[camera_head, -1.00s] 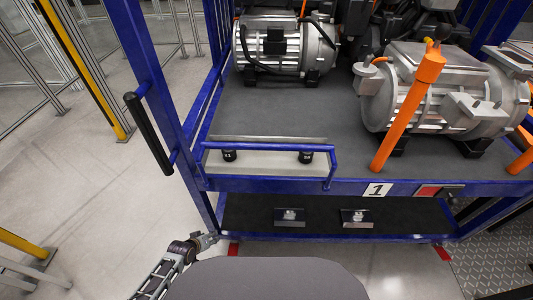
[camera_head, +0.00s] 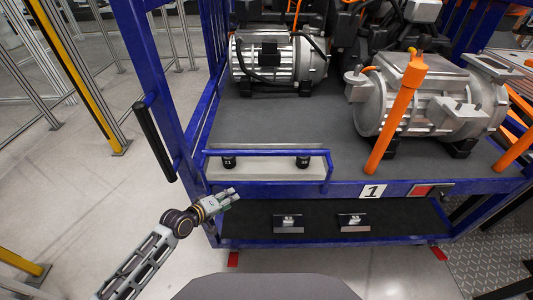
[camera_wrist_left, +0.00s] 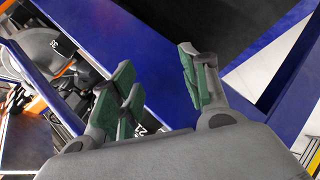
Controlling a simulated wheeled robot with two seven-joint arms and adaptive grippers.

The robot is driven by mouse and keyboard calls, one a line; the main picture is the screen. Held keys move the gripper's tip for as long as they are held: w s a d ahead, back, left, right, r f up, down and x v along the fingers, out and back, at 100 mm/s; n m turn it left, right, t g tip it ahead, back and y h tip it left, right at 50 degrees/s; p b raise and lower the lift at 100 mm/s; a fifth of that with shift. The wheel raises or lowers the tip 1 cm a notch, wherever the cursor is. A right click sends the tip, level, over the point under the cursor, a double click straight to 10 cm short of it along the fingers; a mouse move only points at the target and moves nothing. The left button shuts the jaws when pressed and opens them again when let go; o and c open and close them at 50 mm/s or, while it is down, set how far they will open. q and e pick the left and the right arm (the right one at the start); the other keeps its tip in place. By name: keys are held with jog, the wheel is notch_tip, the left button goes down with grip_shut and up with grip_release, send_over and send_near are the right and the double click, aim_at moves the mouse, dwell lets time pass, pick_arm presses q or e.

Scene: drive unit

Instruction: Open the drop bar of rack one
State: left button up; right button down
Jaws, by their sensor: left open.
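Rack one is a blue-framed rack (camera_head: 300,185) with a white plate marked 1 (camera_head: 372,191) on its front beam. A blue tubular bar (camera_head: 268,152) runs along the left part of the shelf's front, ahead of a pale strip with two black knobs; I take it for the drop bar. It stands raised above the front beam. My left gripper (camera_head: 230,195) is in front of the beam, below the bar's left end, apart from the bar. In the left wrist view its green-padded fingers (camera_wrist_left: 160,92) are spread and empty, with a blue beam (camera_wrist_left: 155,50) beyond. My right gripper is not visible.
Two grey motors (camera_head: 278,58) and (camera_head: 430,95) sit on the shelf. Orange posts (camera_head: 395,115) stand near the front edge. A black handle (camera_head: 154,143) is on the left upright. A lower dark shelf (camera_head: 385,222) holds small metal blocks.

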pick_arm(q)
jog(key=d+r+n+h, duration=0.2)
jog(key=r, duration=0.6)
jog(key=d+r+n+t+h, duration=0.1)
jog(key=d+r+n+h, duration=0.1)
jog(key=r, duration=0.7)
jog(key=shift+w+d+n+h, duration=0.3)
jog(key=shift+w+d+n, duration=0.1)
jog(key=shift+d, duration=0.1)
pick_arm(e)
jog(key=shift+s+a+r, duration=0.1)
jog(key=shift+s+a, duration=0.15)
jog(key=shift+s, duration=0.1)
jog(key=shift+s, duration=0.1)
pick_arm(q)
jog(key=shift+w+d, duration=0.1)
